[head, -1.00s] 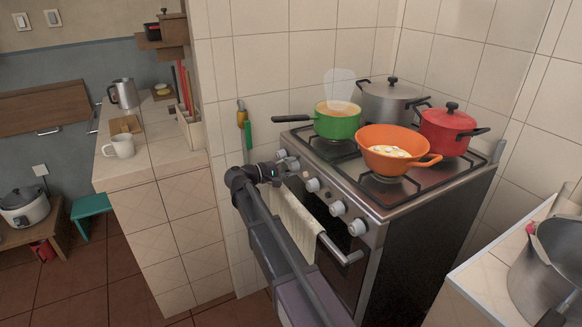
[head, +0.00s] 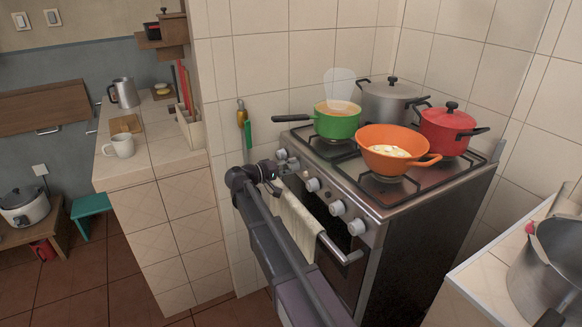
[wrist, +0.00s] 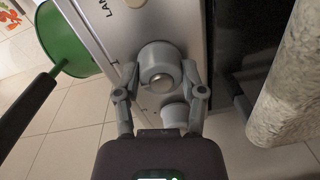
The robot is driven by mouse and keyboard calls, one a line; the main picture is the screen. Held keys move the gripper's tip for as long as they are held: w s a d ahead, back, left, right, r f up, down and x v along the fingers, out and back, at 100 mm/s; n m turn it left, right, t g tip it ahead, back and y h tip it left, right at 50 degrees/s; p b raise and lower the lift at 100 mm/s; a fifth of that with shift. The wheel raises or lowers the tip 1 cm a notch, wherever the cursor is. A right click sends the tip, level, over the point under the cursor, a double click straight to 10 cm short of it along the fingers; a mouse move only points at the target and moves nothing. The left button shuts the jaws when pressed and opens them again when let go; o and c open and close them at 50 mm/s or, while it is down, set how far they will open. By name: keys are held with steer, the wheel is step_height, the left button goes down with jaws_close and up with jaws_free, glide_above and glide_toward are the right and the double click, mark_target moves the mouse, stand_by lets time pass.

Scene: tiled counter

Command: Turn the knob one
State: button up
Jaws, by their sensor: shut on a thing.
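The stove's front panel carries a row of pale grey knobs. In the wrist view one round knob (wrist: 161,66) with a metal centre sits between the two fingers of my gripper (wrist: 162,76), which is shut on it from both sides. A second knob (wrist: 174,115) lies just below it, closer to my palm. In the head view my gripper (head: 277,171) is at the left end of the panel, beside the leftmost knobs (head: 282,154). The fingertips are small and partly hidden there. Any mark on the held knob is not readable.
A green pot (head: 336,124), an orange pan (head: 395,160), a red pot (head: 447,135) and a grey pot (head: 388,105) stand on the stove. The green pot's handle points left above the panel. A towel (head: 298,222) hangs on the oven rail below my gripper.

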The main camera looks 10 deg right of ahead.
steer(key=o, duration=1.2)
steer(key=shift+c, duration=0.2)
steer(key=shift+n, duration=0.3)
